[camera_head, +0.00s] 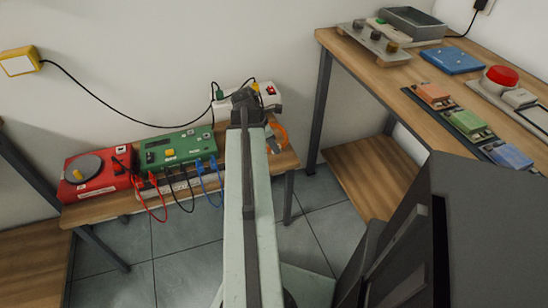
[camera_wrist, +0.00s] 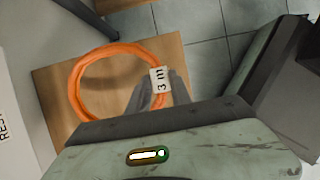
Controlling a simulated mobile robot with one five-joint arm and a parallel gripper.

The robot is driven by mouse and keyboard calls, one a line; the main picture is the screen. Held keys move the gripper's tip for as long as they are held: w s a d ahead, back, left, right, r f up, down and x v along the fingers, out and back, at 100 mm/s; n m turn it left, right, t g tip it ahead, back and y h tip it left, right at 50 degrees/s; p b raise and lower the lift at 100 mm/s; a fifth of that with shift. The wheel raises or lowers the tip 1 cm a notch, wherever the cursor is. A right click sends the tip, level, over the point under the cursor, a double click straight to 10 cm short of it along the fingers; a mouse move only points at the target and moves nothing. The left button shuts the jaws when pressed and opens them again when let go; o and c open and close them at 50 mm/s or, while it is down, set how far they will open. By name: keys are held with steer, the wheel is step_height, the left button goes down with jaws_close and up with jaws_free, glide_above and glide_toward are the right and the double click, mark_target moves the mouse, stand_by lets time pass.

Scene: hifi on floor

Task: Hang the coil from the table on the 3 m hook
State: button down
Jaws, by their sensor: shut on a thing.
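The orange coil (camera_wrist: 78,85) is a ring with a white tag marked "3 m", seen in the wrist view over a wooden table top (camera_wrist: 50,80). My gripper (camera_wrist: 160,92) is shut on the coil's right side beside the tag; its fingertips are partly hidden by the tag and coil. In the head view, my gripper (camera_head: 262,112) is at the right end of the low table, and part of the coil (camera_head: 282,136) shows just right of it. No hook marked 3 m can be made out.
The low table holds a red device (camera_head: 97,175), a green device (camera_head: 176,148) and a white power strip (camera_head: 262,94). Red, black and blue leads (camera_head: 212,178) hang at its front. A taller workbench (camera_head: 400,75) with equipment stands at right. Grey floor is free in front.

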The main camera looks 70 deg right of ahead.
step_height(320, 180, down, 4)
steer(key=b, duration=0.3)
steer(key=shift+f, duration=0.1)
steer(key=shift+r, duration=0.25)
steer(key=shift+f, duration=0.25)
steer(key=c, duration=1.2)
jaws_free()
steer(key=shift+r, duration=0.1)
steer(key=shift+o, duration=0.2)
steer(key=p+v, duration=0.3)
steer(key=v, duration=0.1)
steer(key=p+v, duration=0.4)
steer(key=shift+w+a, duration=0.1)
steer(key=shift+w, duration=0.15)
steer(key=shift+f, duration=0.25)
